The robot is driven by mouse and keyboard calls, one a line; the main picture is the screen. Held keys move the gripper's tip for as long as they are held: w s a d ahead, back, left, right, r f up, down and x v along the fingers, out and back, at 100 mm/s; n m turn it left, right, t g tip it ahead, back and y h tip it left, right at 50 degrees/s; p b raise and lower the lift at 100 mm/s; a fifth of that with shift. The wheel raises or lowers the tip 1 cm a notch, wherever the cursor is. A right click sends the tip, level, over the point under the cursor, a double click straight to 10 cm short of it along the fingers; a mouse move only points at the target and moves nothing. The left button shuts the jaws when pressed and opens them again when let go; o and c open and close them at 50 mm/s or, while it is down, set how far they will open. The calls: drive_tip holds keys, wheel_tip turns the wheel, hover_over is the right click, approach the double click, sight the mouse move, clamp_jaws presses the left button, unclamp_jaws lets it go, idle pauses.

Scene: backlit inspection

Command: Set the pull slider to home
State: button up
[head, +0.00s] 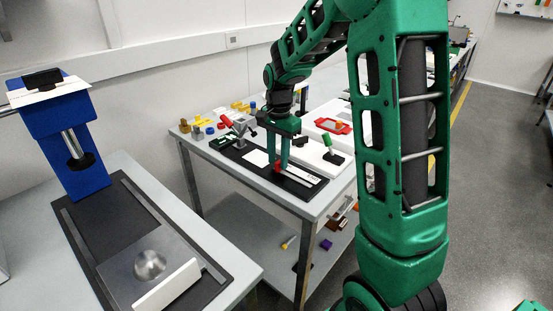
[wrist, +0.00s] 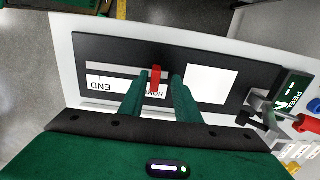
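The pull slider's red handle (wrist: 155,79) stands upright in its slot on a black panel (wrist: 215,58). In the wrist view it is by the HOME label, partly covering it, and the END label (wrist: 103,86) is farther left. My gripper (wrist: 157,80) is open, with one green finger on each side of the handle and a visible gap to both. In the head view the red handle (head: 278,167) shows at the fingertips of my gripper (head: 283,166), and the white scale strip (head: 302,175) runs to the right.
A toggle clamp with a red grip (head: 226,121) and a PEEL-labelled block (wrist: 292,90) stand beside the panel. A green-handled clamp (head: 328,143) and small coloured parts (head: 240,106) share the table. A blue press (head: 60,125) stands on the left bench.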

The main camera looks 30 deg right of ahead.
drive_tip(key=shift+r, duration=0.1)
wheel_tip(320, 180, up, 10)
drive_tip(key=shift+r, duration=0.25)
idle(0.7)
drive_tip(key=s+d+f+n, duration=0.1)
drive_tip(key=s+f+n, duration=0.1)
drive_tip(key=s, duration=0.9)
drive_tip(key=s+d+f+n, duration=0.1)
drive_tip(key=s+d+n, duration=0.1)
drive_tip(key=s, duration=0.9)
drive_tip(key=s+d+f+n, duration=0.1)
drive_tip(key=s+f+n, duration=0.1)
drive_tip(key=s, duration=0.9)
drive_tip(key=shift+d+f+n, duration=0.25)
drive_tip(key=shift+f+n, duration=0.05)
drive_tip(key=shift+n, duration=0.4)
drive_tip(key=shift+w+f, duration=0.25)
drive_tip(key=shift+w, duration=0.3)
